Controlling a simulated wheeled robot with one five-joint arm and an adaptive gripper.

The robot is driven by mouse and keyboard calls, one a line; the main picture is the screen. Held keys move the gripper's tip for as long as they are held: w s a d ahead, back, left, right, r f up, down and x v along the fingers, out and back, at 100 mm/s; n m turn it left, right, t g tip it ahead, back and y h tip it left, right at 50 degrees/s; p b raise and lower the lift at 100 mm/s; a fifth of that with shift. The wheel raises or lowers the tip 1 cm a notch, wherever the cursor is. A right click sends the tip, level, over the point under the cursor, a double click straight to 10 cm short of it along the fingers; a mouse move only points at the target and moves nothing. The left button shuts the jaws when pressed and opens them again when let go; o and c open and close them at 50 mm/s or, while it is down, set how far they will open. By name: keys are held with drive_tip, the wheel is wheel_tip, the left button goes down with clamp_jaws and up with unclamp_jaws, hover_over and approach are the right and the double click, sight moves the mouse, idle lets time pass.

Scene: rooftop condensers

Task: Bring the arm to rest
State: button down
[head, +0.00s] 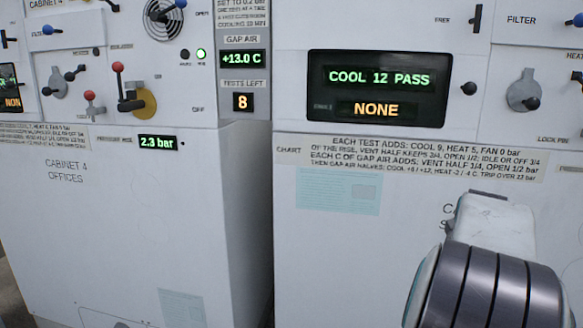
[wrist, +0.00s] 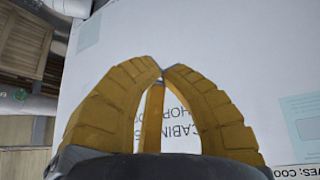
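My gripper (wrist: 160,72) shows in the wrist view with yellow, ridged, curved fingers. The fingertips meet at the top, so it is shut, with nothing visible between them. Behind the fingers is a white cabinet face (wrist: 225,60) with printed lettering, partly covered by them; I cannot tell how far off it is. In the head view my arm, with a white link and a dark ribbed joint, is at the lower right in front of the right cabinet (head: 400,240). My gripper does not show there.
The left cabinet (head: 100,230) has a red-knobbed lever (head: 118,68), a yellow disc and a 2.3 bar readout (head: 158,143). A gap panel (head: 240,60) reads +13.0 C and 8 tests left. The right cabinet's display (head: 378,88) reads COOL 12 PASS, NONE. Pipes (wrist: 30,95) show in the wrist view.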

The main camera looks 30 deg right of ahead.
drive_tip(key=a+f+n+g+y+p, duration=0.1)
drive_tip(key=a+f+n+y+p, duration=0.15)
drive_tip(key=a, duration=1.25)
drive_tip(key=a+f+n+y+p, duration=0.2)
drive_tip(key=a+f+n+p, duration=0.1)
drive_tip(key=a, duration=1.1)
drive_tip(key=a+r+n+t+y+p, duration=0.1)
drive_tip(key=a+r+n+p, duration=0.2)
drive_tip(key=a, duration=0.7)
wheel_tip(320, 180, up, 2)
drive_tip(key=shift+r+n+t, duration=0.2)
drive_tip(key=shift+n+t, duration=0.1)
drive_tip(key=shift+n, duration=0.85)
drive_tip(key=shift+d, duration=0.15)
